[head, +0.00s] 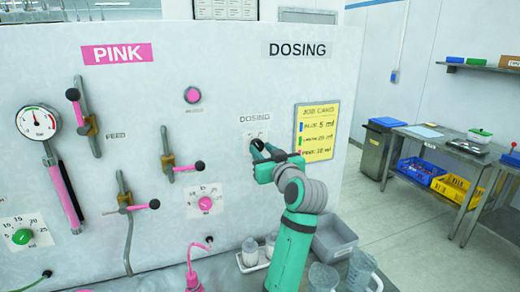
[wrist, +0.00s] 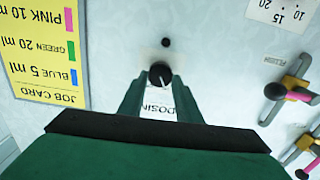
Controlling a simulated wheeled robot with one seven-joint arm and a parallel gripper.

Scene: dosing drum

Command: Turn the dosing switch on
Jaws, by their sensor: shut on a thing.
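The dosing switch shows in the wrist view as a round black knob (wrist: 160,72) with a pale pointer line, on the white wall panel. In the head view its small plate (head: 251,134) sits under the smaller "DOSING" label, and my gripper hides most of the knob. My gripper (head: 260,150) reaches up to the panel there. In the wrist view its two green fingers lie on either side of the knob, shut on it. The wrist view is upside down, and the fingers partly cover the "DOSING" lettering. I cannot read the switch's setting.
A yellow job card (head: 317,132) hangs right of the switch. A pink dial (head: 205,203), a pink button (head: 192,95) and pink-handled valves (head: 140,207) are to the left. White bottles (head: 250,250), a grey bin (head: 334,238) and clear jugs (head: 360,270) stand below.

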